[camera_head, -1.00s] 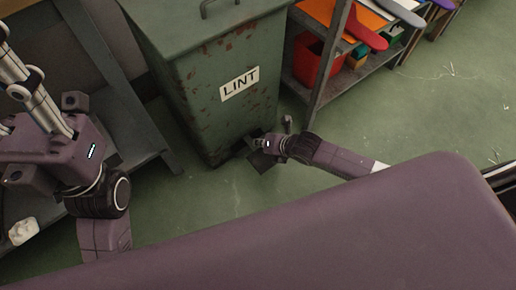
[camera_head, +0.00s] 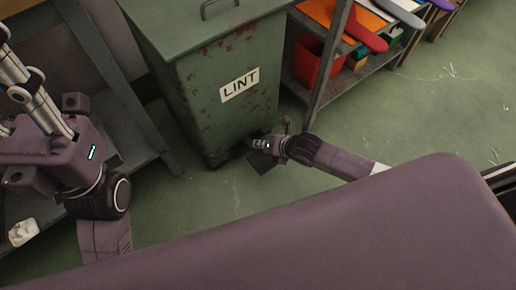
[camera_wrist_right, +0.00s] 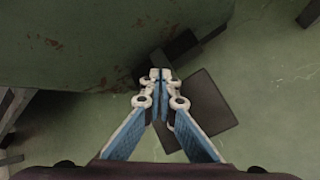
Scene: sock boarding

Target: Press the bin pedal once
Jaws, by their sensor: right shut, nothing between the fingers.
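The green, rusty bin (camera_head: 225,100) marked LINT stands upright on the floor with its lid down. Its pedal, a dark square plate (camera_head: 261,163), sticks out low at the front. It also shows in the right wrist view (camera_wrist_right: 212,105). My right gripper (camera_head: 258,143) is shut and empty, low at the bin's front by the pedal. In the right wrist view its fingertips (camera_wrist_right: 160,75) lie over the plate's left edge; I cannot tell whether they touch it. My left gripper (camera_head: 30,95) is at the far left, away from the bin; its tips are cut off.
A shelf unit (camera_head: 328,70) with a red bin (camera_head: 313,62) and coloured boards stands just right of the bin. A grey table frame (camera_head: 130,110) stands left of it. Green floor (camera_head: 420,110) is open to the right.

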